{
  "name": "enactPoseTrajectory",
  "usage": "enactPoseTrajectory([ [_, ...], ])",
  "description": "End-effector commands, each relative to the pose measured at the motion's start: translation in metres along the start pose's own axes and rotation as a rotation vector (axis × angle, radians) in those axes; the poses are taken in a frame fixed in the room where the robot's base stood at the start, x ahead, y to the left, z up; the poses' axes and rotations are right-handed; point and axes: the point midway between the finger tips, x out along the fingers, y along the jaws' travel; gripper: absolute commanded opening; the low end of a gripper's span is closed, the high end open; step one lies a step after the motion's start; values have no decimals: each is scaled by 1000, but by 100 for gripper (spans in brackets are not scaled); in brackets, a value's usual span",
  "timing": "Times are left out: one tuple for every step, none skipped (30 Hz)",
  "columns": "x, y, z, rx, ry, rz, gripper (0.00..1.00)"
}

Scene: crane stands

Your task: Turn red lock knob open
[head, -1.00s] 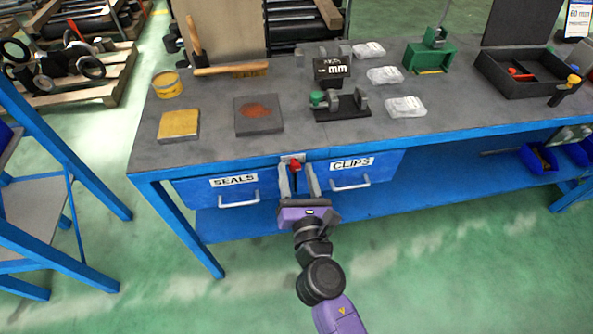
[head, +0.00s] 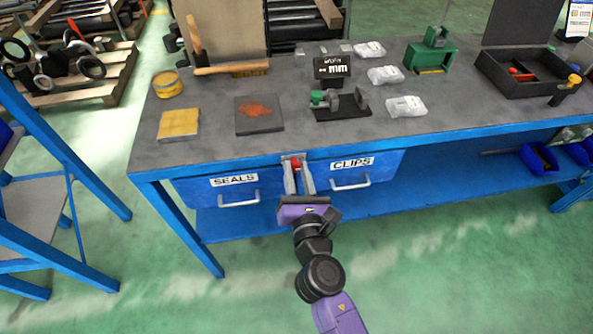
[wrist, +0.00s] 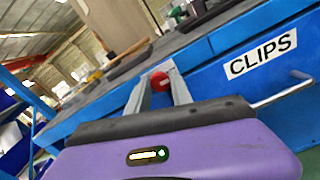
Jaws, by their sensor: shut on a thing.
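The red lock knob (head: 295,162) sits on a small plate at the bench's front edge, between the SEALS drawer (head: 222,190) and the CLIPS drawer (head: 345,165). My gripper (head: 297,168) reaches up to it from the front, its two grey fingers on either side of the knob and shut on it. In the wrist view the red knob (wrist: 160,80) shows between the fingertips, and the gripper is rolled relative to the bench edge. The fingers hide part of the knob, so its exact angle is hard to tell. Both drawers look closed.
The bench top (head: 215,150) holds a yellow block (head: 179,124), a dark plate with a rust-coloured patch (head: 259,114), a mallet (head: 230,68) and several clear bags. A drawer handle (wrist: 284,91) juts out right of my gripper. The floor in front is clear.

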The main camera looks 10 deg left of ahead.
Motion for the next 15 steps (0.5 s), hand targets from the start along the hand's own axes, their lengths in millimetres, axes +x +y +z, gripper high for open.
enactPoseTrajectory([
  [0, 0, 0, 20, -1, 0, 0],
  [0, 0, 0, 36, -1, 0, 0],
  [0, -1, 0, 59, -1, -1, 0],
  [0, -1, 0, 79, -1, -1, 0],
  [0, -1, 0, 99, -2, -1, 0],
  [0, -1, 0, 129, -2, -1, 0],
  [0, -1, 0, 153, -2, -1, 0],
  [0, -1, -1, 180, -1, -1, 0],
  [0, -1, -1, 214, -1, 0, 0],
  [0, -1, -1, 242, -1, -1, 0],
  [0, -1, -1, 271, -1, -1, 0],
  [0, -2, -1, 307, -1, -1, 0],
  [0, -2, -1, 337, -2, -2, 0],
  [0, -2, -1, 366, -2, -2, 0],
  [0, -2, -1, 403, -2, -1, 0],
])
